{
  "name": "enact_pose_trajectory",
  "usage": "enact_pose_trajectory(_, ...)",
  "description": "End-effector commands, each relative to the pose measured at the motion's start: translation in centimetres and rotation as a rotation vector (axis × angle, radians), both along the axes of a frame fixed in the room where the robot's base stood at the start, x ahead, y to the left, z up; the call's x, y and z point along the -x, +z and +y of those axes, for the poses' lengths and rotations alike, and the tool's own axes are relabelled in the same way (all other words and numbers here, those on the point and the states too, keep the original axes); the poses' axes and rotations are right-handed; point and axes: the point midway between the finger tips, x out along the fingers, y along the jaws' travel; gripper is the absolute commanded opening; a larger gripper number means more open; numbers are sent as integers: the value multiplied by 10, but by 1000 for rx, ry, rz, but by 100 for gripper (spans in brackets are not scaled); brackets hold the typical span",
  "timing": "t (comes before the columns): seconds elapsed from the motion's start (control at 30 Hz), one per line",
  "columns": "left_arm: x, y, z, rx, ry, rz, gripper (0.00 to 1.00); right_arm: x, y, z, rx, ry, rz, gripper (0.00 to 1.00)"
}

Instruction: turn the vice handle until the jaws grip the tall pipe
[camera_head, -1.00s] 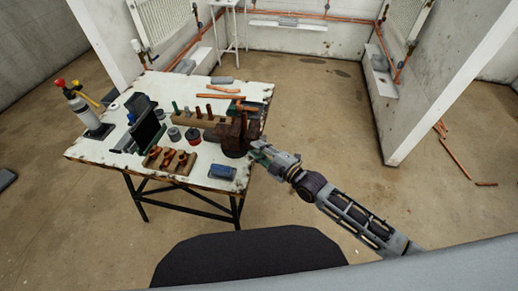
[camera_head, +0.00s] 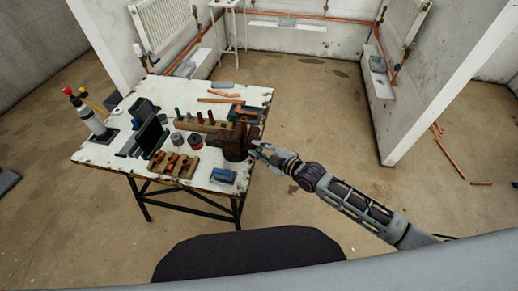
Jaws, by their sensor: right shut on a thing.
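The brown vice (camera_head: 235,143) stands at the right edge of the white workbench (camera_head: 205,188). My right gripper (camera_head: 257,150) is at the vice's right side, at the handle's place. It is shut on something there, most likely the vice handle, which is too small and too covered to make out. Copper pipe pieces (camera_head: 221,100) lie on the bench behind the vice. My left gripper is not in view.
On the bench are a wooden block with fittings (camera_head: 174,163), a blue box (camera_head: 223,176), red and grey tins (camera_head: 194,139) and a dark upright case (camera_head: 151,136). A gas torch (camera_head: 86,114) stands at the left.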

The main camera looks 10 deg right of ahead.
Motion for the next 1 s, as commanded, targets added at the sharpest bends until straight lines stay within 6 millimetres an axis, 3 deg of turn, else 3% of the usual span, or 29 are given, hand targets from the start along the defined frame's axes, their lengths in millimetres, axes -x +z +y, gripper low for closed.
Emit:
enact_pose_trajectory(0.2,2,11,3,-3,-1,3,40,-6,8,-3,-17,-2,62,0)
enact_pose_trajectory(0.6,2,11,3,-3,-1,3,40,-6,6,-4,-22,-4,77,0)
enact_pose_trajectory(0.63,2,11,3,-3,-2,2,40,-6,6,-4,-22,-4,77,26)
enact_pose_trajectory(0.7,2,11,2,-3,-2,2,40,-6,6,-4,-22,-4,77,33)
enact_pose_trajectory(1.0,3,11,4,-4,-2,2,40,-5,6,-3,-23,-3,78,33)
